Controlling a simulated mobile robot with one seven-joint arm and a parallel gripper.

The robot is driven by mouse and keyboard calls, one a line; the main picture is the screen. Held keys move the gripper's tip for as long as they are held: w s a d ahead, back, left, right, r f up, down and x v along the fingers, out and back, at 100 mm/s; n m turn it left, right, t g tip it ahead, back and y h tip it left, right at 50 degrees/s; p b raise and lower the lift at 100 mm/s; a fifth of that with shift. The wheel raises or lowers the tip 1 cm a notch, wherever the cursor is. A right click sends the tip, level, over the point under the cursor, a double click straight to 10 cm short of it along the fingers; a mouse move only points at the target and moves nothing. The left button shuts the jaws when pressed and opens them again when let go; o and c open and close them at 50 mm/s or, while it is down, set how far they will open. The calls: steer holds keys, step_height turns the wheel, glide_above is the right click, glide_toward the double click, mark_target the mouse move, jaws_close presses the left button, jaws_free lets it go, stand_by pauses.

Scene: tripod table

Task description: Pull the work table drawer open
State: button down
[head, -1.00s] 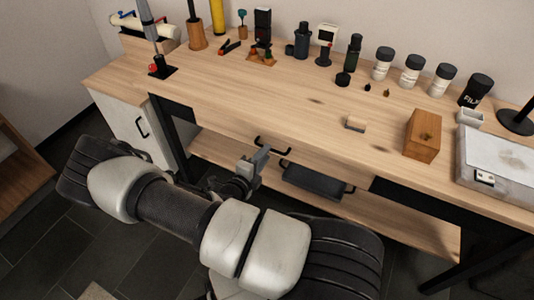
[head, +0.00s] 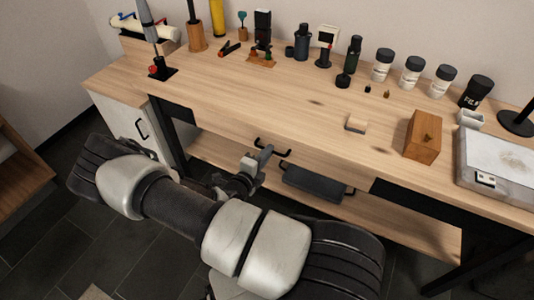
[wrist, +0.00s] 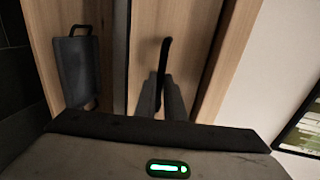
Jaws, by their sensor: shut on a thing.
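The work table (head: 270,95) has a light wood top. Its drawer front (head: 225,135) is light wood, just below the table top's front edge, with a black bar handle (head: 284,152). My gripper (head: 264,155) is at this handle and shut on it. In the wrist view, the handle (wrist: 166,50) runs between my fingers (wrist: 161,92), which hide its lower part. The drawer front (wrist: 145,40) also shows there. I cannot make out a clear opening behind the drawer front.
A dark grey box (head: 313,183) with black handles sits on the lower shelf (head: 400,215). A white cabinet (head: 125,120) stands at the left. Bottles, jars and a wooden block (head: 423,135) stand on the table top. Dark floor lies in front.

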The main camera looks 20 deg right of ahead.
steer(key=f+p+v, duration=0.1)
steer(key=f+v, duration=0.1)
steer(key=v, duration=0.9)
steer(key=a+f+p+v, duration=0.1)
steer(key=f+v, duration=0.2)
steer(key=v, duration=0.9)
steer(key=shift+s+a, duration=0.2)
steer(key=shift+s, duration=0.3)
steer(key=shift+r, duration=0.1)
steer(key=c, duration=1.8)
jaws_free()
steer(key=shift+c, duration=0.2)
steer(key=shift+a, duration=0.1)
steer(key=p+v, duration=0.1)
steer(key=v, duration=1.6)
steer(key=shift+s+a, duration=0.1)
steer(key=shift+s, duration=0.05)
